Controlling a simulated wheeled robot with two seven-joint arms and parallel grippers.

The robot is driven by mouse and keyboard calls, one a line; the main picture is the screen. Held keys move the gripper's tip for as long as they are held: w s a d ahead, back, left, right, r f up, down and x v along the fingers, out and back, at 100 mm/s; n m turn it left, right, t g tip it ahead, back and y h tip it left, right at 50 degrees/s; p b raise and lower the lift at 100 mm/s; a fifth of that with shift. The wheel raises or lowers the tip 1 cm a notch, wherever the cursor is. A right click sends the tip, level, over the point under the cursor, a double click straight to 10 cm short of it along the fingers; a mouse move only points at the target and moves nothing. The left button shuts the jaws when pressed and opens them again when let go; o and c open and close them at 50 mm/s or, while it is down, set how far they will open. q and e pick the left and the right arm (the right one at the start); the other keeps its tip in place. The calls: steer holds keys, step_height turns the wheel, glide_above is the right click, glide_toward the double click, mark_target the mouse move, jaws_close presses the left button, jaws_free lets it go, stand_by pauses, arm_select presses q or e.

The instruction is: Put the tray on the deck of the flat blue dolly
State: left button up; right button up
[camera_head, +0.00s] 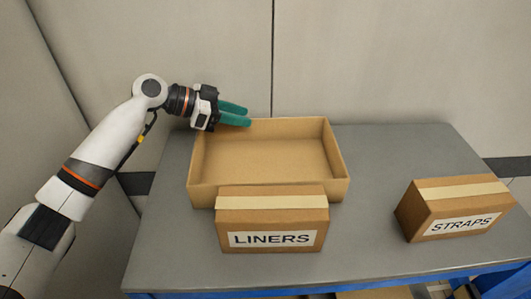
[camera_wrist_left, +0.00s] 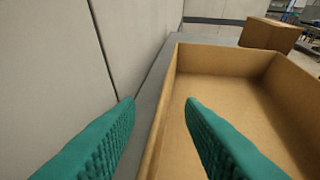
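The tray (camera_head: 340,187) is an open, empty brown cardboard box on the grey table; it also shows in the left wrist view (camera_wrist_left: 225,48). My left gripper (camera_head: 246,116) is at its far left corner, with teal fingers pointing right along the far wall. In the left wrist view, the fingers of this gripper (camera_wrist_left: 160,102) are apart, with the tray's far rim running between them. I cannot tell whether they touch it. I do not see a flat blue dolly. My right gripper is not in view.
A carton marked LINERS (camera_head: 272,222) stands close in front of the tray. A carton marked STRAPS (camera_head: 455,208) stands at the right. The grey table (camera_head: 170,245) has a blue frame along its front edge. A pale panelled wall (camera_head: 400,60) rises behind.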

arm_select(q)
steer(key=shift+x, duration=1.05)
steer(key=shift+d+f, duration=0.1)
steer(key=shift+d, duration=0.05)
jaws_close()
